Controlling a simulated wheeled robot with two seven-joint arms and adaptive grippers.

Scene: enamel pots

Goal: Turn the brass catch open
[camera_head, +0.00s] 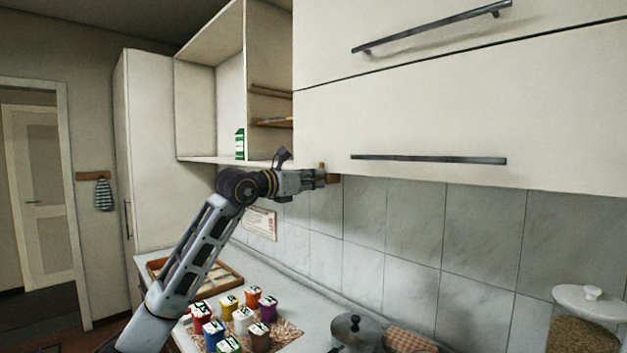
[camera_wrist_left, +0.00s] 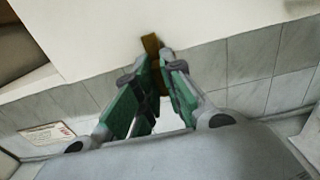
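The brass catch (camera_head: 322,172) is a small upright bar below the lower edge of the white wall cupboard. In the left wrist view, the catch (camera_wrist_left: 151,44) stands just beyond the fingertips, slightly tilted, with a brown block (camera_wrist_left: 160,84) partly seen between the fingers. My left gripper (camera_head: 318,177) points right and has its tips at the catch. In the left wrist view, its two green-padded fingers (camera_wrist_left: 157,66) stand apart on either side of the catch area. I cannot tell whether they touch it. My right gripper is out of view.
The cupboard front (camera_head: 440,125) with dark bar handles hangs just above and right of the gripper. The tiled wall (camera_head: 390,215) is close behind. On the counter below stand several coloured jars (camera_head: 244,319), a dark pot (camera_head: 356,333) and a white-lidded jar (camera_head: 588,310).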

